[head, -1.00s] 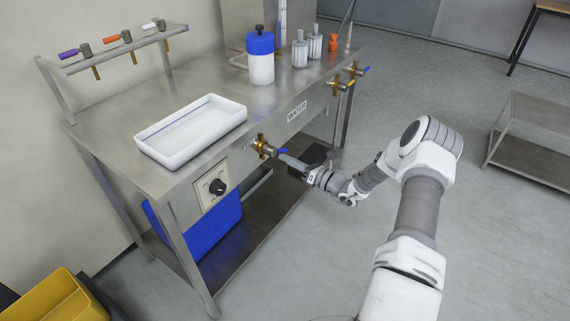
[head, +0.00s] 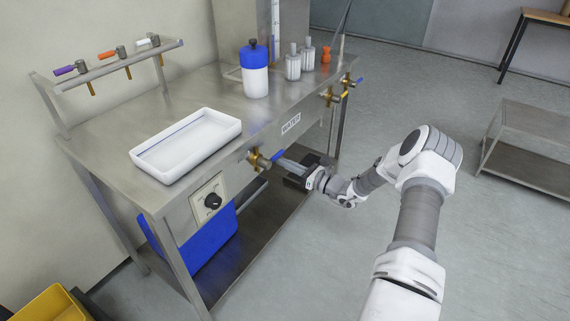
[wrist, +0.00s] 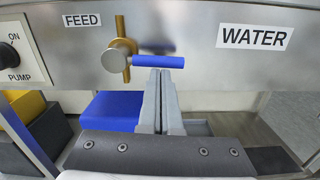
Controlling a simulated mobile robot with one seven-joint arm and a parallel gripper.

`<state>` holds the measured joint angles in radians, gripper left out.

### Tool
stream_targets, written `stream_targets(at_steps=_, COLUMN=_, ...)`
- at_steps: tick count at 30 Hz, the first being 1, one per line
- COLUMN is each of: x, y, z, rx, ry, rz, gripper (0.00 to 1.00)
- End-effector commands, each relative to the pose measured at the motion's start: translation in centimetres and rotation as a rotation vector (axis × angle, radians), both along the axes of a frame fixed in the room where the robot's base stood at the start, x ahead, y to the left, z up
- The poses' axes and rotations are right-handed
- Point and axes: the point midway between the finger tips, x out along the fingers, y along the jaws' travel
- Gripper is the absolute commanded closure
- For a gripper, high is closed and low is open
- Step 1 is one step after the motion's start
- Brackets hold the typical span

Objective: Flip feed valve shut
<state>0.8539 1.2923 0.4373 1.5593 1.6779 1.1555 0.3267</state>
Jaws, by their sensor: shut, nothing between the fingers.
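The lever points right, roughly level and crosswise to the body. In the head view the valve (head: 257,159) sits below the white tray, its blue lever (head: 278,155) toward my gripper. My gripper (wrist: 160,73) is shut and empty, fingers together. Its tips are just below the lever's middle in the wrist view; I cannot tell whether they touch it.
A pump knob (head: 212,201) is left of the valve, a WATER label (wrist: 254,37) right of it. More valves (head: 330,97) are farther along the panel. A white tray (head: 228,133) is on the bench, a blue container (head: 203,243) below.

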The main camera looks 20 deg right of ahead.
Motion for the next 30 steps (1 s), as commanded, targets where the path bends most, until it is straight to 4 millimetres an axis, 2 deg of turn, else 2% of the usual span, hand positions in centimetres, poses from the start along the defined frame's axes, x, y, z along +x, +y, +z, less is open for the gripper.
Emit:
stream_targets(at_steps=13, x=0.0, y=0.0, z=-0.3, rx=0.001, ry=0.000, rz=0.000, gripper=1.00)
stream_targets(at_steps=17, x=-0.3, y=-0.1, z=-1.7, rx=0.001, ry=0.000, rz=0.003, gripper=1.00)
stream_targets(at_steps=22, x=-0.8, y=-0.2, z=-4.9, rx=0.002, ry=0.000, rz=0.008, gripper=1.00)
stream_targets(at_steps=23, x=-1.5, y=-1.0, z=-3.8, rx=0.001, ry=0.000, rz=0.004, gripper=1.00)
stream_targets(at_steps=24, x=-2.4, y=-1.7, z=-3.6, rx=0.000, ry=0.001, rz=0.003, gripper=1.00)
stream_targets(at_steps=30, x=-6.1, y=-4.2, z=-4.0, rx=0.002, ry=0.001, rz=0.005, gripper=1.00)
